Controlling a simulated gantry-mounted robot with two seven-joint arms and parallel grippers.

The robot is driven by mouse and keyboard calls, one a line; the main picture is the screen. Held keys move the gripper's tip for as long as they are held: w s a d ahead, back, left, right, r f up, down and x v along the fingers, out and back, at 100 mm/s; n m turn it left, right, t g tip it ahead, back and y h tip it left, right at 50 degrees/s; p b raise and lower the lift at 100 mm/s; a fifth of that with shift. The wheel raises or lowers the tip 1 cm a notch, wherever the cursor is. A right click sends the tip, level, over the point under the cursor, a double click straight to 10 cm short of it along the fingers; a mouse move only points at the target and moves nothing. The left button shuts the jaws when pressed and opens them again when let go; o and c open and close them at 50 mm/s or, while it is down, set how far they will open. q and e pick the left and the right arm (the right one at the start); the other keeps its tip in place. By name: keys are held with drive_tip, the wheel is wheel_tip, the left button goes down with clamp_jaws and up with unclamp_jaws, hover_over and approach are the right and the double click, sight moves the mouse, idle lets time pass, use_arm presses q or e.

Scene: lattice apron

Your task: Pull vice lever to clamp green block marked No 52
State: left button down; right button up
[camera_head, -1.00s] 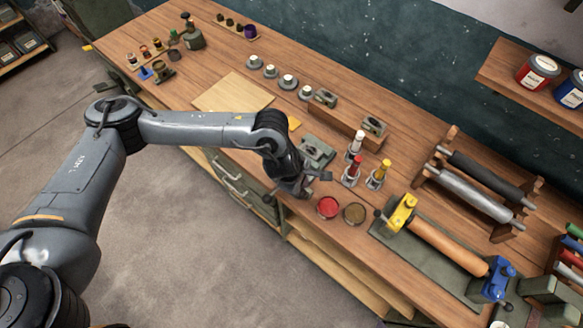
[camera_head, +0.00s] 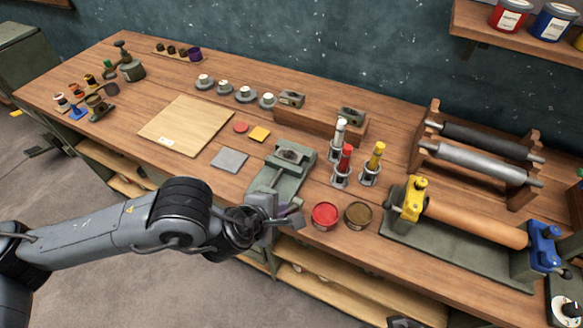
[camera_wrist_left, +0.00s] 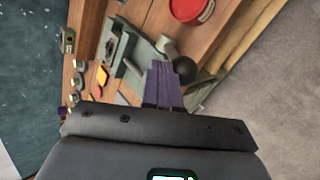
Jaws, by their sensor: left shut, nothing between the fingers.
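The grey-green vice (camera_head: 270,177) stands near the front edge of the bench, and it also shows in the left wrist view (camera_wrist_left: 146,54). A small grey-green block (camera_head: 290,156) sits at its top; I cannot read any number on it. My left gripper (camera_head: 291,218) is shut and empty just in front of the vice, over the bench edge. In the left wrist view its purple fingers (camera_wrist_left: 162,84) are together, close beside the black ball knob (camera_wrist_left: 184,70) of the vice lever. I cannot tell whether they touch. My right gripper is not in view.
A red tin (camera_head: 325,215) and a brown tin (camera_head: 358,214) stand right of the vice, with ink tubes (camera_head: 343,165) behind. A roller press (camera_head: 475,220) is farther right. A grey plate (camera_head: 229,160) and wooden board (camera_head: 187,125) lie left.

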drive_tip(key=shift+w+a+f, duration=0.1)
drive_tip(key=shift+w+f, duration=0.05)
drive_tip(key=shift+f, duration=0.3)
use_arm(q)
drive_tip(key=shift+w+r, duration=0.1)
drive_tip(key=shift+r, duration=0.25)
drive_tip(key=s+a+r+p, duration=0.1)
drive_tip(key=s+r, duration=0.1)
drive_tip(key=r, duration=0.3)
drive_tip(key=s+a+r+p, duration=0.1)
drive_tip(key=s+a+r, duration=0.1)
drive_tip(key=r, duration=0.2)
drive_tip(key=shift+a+r, duration=0.25)
drive_tip(key=shift+r, duration=0.15)
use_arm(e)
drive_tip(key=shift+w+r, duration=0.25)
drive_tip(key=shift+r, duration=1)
